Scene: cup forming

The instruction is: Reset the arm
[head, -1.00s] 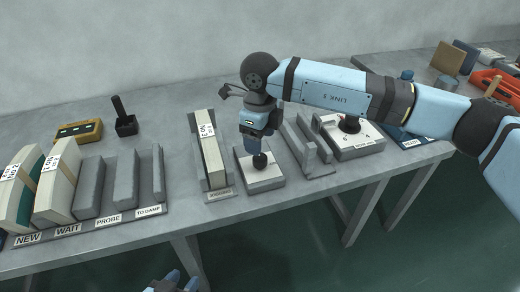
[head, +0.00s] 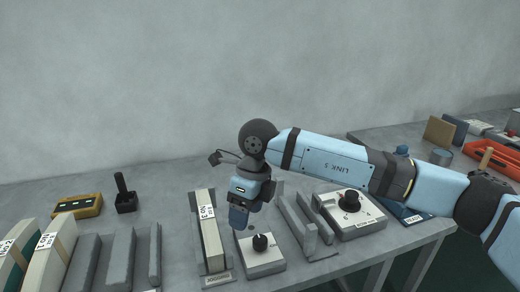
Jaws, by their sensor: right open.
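My right arm comes in from the right edge, and its blue and black gripper (head: 238,222) points down over the table. It is open and looks empty, up and left of a small white box with a black knob (head: 262,241). The gripper appears clear of the knob, though its fingers overlap the box's back edge in the picture. My left gripper is out of view.
A slotted holder with a labelled block (head: 211,240) stands left of the knob box. A grey rack (head: 306,226) and a larger dial box (head: 350,210) stand right. More blocks (head: 48,262), a yellow meter (head: 77,206) and a black-handled tool (head: 125,196) are at left.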

